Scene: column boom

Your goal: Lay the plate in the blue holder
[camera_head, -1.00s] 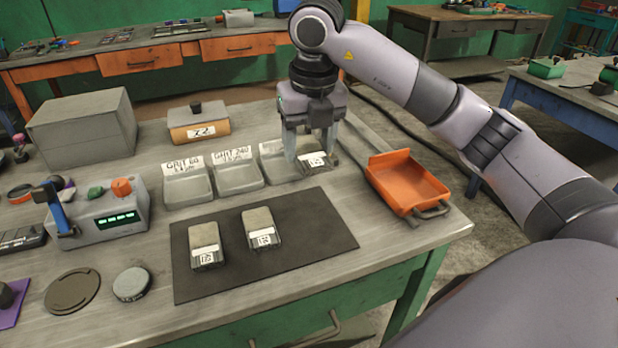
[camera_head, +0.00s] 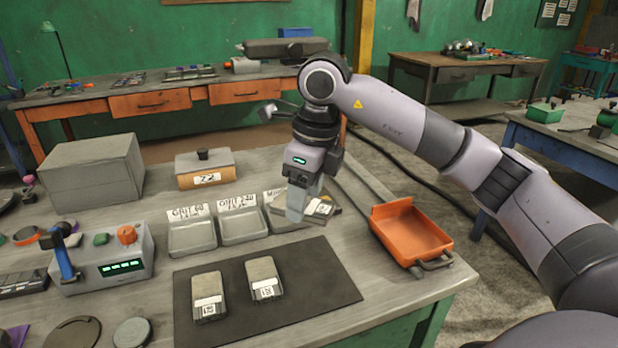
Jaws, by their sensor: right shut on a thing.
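My right gripper (camera_head: 296,214) points down over the third grey tray (camera_head: 274,223) from the left. It is shut on a small grey labelled block (camera_head: 322,207), which is partly hidden behind the fingers and shows at the tray's right side. I cannot tell if the block touches the tray. A dark round flat disc (camera_head: 72,335), cut off by the bottom edge, lies on the table at the lower left; I cannot tell if it is the plate. A blue upright piece (camera_head: 62,258) stands by the grey display box; no other blue holder is clear. My left gripper is not in view.
Two labelled blocks (camera_head: 208,298) (camera_head: 264,278) lie on the dark mat (camera_head: 318,285). Two grey trays (camera_head: 192,238) (camera_head: 243,228) stand left of the gripper. An orange tray (camera_head: 411,232) is at the right table edge. A lidded box (camera_head: 205,168) stands behind.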

